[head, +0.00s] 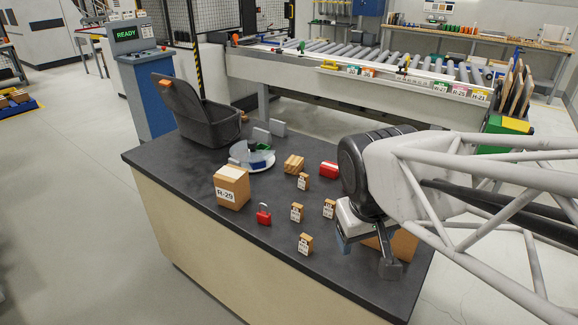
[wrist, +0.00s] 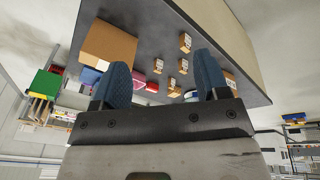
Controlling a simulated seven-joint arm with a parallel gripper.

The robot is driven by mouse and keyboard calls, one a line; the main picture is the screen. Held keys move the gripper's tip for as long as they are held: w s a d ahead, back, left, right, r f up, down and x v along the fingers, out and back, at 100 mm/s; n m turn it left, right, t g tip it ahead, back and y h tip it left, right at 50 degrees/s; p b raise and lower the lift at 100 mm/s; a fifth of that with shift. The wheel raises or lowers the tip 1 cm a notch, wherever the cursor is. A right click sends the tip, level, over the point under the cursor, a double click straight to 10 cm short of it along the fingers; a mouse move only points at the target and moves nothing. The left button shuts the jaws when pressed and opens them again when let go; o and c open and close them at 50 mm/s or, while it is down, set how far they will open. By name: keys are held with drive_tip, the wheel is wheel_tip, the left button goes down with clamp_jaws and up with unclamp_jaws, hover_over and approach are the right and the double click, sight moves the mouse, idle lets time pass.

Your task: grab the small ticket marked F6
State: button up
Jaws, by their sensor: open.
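Several small tan tickets with white labels stand on the dark table. In the head view one is near the front (head: 305,244), one left of centre (head: 296,212), one to the right (head: 329,208) and one farther back (head: 303,182). Their print is too small to read, so I cannot tell which is F6. My gripper (head: 366,254) is open, right of the tickets and apart from them. In the wrist view several tickets (wrist: 185,42) appear beyond and between the spread blue fingers (wrist: 161,64). Nothing shows between the jaws.
A cardboard box marked R-29 (head: 231,187), a red padlock (head: 264,214), a round tray (head: 262,160), a wooden block (head: 293,164), a red item (head: 328,169) and an open black case (head: 208,125) share the table. Another cardboard box (head: 403,244) is partly hidden behind my gripper.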

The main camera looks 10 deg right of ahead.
drive_tip(key=w+d+f+n+h, duration=0.1)
drive_tip(key=w+d+n+h, duration=0.15)
drive_tip(key=w, duration=0.45)
drive_tip(key=w+d+f+n+h, duration=0.1)
drive_tip(key=w+n, duration=0.2)
drive_tip(key=w, duration=0.3)
drive_tip(key=n+t+h, duration=0.3)
drive_tip(key=n+h, duration=0.3)
drive_tip(key=n, duration=0.7)
approach(302, 179)
drive_tip(key=s+d+r, duration=0.7)
drive_tip(key=s+d, duration=0.2)
drive_tip(key=w+a+f+n+t, duration=0.1)
drive_tip(key=w+f+n, duration=0.1)
drive_tip(key=w+f, duration=0.1)
drive_tip(key=w+a+f+n+t, duration=0.1)
drive_tip(key=w+a+f+n, duration=0.1)
drive_tip(key=w+f, duration=0.1)
drive_tip(key=w+a+f+n+t, duration=0.1)
drive_tip(key=w+f+n, duration=0.1)
drive_tip(key=w+f, duration=0.2)
drive_tip(key=shift+w+a+n+t+y, duration=0.1)
drive_tip(key=shift+a+n+t+y, duration=0.2)
drive_tip(key=shift+a+n, duration=0.1)
drive_tip(key=shift+d, duration=0.1)
drive_tip(key=shift+x, duration=1.25)
drive_tip(key=shift+x, duration=2.55)
drive_tip(key=shift+f, duration=0.1)
